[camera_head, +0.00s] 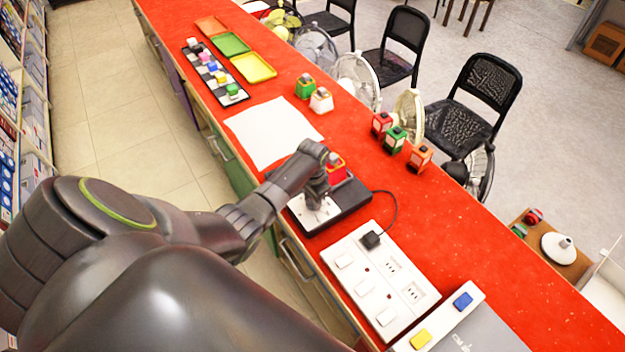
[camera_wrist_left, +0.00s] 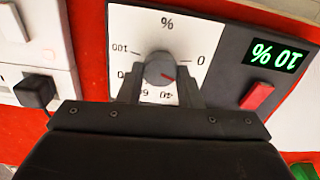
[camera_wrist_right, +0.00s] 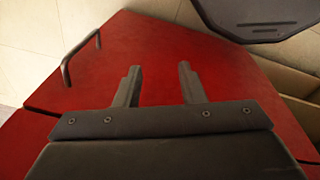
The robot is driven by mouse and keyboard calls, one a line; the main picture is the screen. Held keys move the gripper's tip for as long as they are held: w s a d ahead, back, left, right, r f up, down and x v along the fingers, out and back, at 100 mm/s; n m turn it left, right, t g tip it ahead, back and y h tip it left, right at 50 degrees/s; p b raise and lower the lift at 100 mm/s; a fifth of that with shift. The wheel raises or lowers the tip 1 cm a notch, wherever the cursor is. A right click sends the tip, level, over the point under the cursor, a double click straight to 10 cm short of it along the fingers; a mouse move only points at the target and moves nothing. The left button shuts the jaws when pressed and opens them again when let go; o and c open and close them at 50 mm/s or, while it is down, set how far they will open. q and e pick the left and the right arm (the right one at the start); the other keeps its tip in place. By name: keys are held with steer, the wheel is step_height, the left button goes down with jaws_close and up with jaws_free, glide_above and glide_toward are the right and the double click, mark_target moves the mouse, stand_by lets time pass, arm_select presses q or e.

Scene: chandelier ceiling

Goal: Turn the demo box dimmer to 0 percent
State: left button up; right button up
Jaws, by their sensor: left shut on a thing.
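The demo box (camera_head: 350,203) is a dark box on the red counter, with a white dial plate (camera_head: 306,213). In the left wrist view the white plate (camera_wrist_left: 190,40) shows a % sign and marks from 0 to 100. A green display (camera_wrist_left: 276,55) reads 10 %, upside down. My left gripper (camera_head: 316,200) points down, shut on the knob; its fingers (camera_wrist_left: 160,84) stand on either side of it. My right gripper (camera_wrist_right: 156,80) is open and empty.
A red switch (camera_wrist_left: 257,96) sits beside the display. A white socket strip (camera_head: 380,280) with a black plug (camera_head: 371,240) stands close by. White paper (camera_head: 268,130), trays and small lanterns (camera_head: 396,139) lie farther along the counter. The right wrist view shows a red cabinet front (camera_wrist_right: 200,50) with a handle.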

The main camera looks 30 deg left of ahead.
mark_target(312, 201)
arm_select(q)
steer(key=n, duration=0.5)
steer(key=shift+a+r, duration=0.1)
steer(key=shift+n, duration=0.4)
steer(key=o, duration=1)
step_height(312, 201, up, 17)
steer(key=shift+r+b, duration=0.2)
steer(key=shift+b, duration=0.1)
steer(key=shift+f, duration=0.1)
stand_by(0.5)
